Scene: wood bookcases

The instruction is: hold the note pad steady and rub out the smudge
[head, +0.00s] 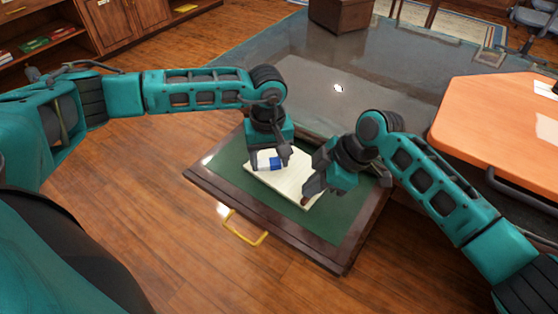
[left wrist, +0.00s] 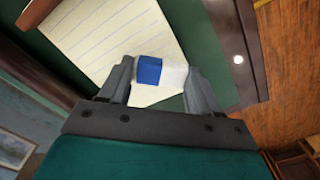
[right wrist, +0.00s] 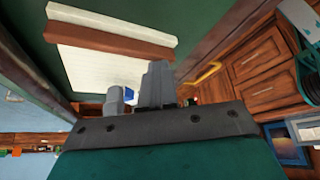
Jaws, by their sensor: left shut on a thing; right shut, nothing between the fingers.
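The cream note pad (head: 290,188) lies on a green surface with a dark wooden border. Ruled lines show on it in the left wrist view (left wrist: 100,30), and a brown strip runs along one edge in the right wrist view (right wrist: 110,40). My left gripper (head: 270,162) is over the pad, shut on a blue-and-white eraser (left wrist: 150,70). I cannot tell whether the eraser touches the paper. My right gripper (head: 312,190) is shut and empty at the pad's right edge; contact is unclear. I cannot make out the smudge; the grippers hide part of the pad.
The dark wooden border (head: 345,262) surrounds the green surface, with a yellow handle (head: 246,228) on its near side. A glossy grey surface (head: 330,75) lies behind. An orange table (head: 490,110) stands at the right, close to my right arm. Open wood floor is at the left.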

